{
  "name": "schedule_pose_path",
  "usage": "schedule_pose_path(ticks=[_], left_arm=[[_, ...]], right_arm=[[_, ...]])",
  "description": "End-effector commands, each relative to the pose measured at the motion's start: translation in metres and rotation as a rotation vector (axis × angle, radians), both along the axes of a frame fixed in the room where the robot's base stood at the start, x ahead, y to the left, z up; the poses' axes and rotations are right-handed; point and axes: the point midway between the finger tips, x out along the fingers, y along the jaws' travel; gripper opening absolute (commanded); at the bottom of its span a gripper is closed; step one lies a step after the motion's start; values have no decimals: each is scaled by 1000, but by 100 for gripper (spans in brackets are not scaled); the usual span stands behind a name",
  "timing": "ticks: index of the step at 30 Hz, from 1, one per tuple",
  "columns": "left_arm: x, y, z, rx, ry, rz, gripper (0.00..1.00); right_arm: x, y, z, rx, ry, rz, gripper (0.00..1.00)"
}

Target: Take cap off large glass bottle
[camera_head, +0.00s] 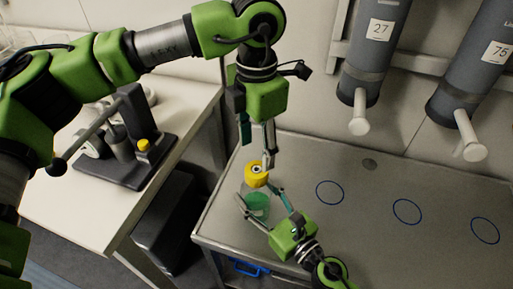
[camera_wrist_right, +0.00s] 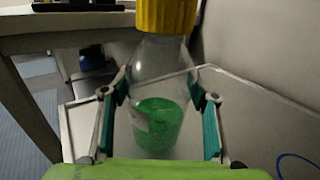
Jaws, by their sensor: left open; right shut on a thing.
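The large glass bottle (camera_head: 258,203) is clear with green contents and stands near the left edge of the grey table. It also shows in the right wrist view (camera_wrist_right: 160,68). Its yellow cap (camera_head: 256,175) (camera_wrist_right: 166,14) sits on top of the neck. My right gripper (camera_head: 258,193) is shut on the bottle's body, one finger on each side, also seen in the right wrist view (camera_wrist_right: 158,88). My left gripper (camera_head: 258,148) points down above the cap with its fingers apart. Whether a left finger touches the cap cannot be told.
The grey table (camera_head: 330,233) has several blue circles and free room to the right. Grey cylinders (camera_head: 375,50) with white outlets hang on the wall above it. A pale bench (camera_head: 75,190) at left carries a dark apparatus (camera_head: 130,170) with a yellow knob.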

Motion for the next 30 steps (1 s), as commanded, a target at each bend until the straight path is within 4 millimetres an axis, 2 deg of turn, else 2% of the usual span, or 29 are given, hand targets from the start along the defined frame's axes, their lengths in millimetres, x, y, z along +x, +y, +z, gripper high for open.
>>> schedule_pose_path(ticks=[30], left_arm=[[0, 0, 0, 0, 1, -2116, 50]], right_arm=[[0, 0, 0, 0, 0, -1, 0]])
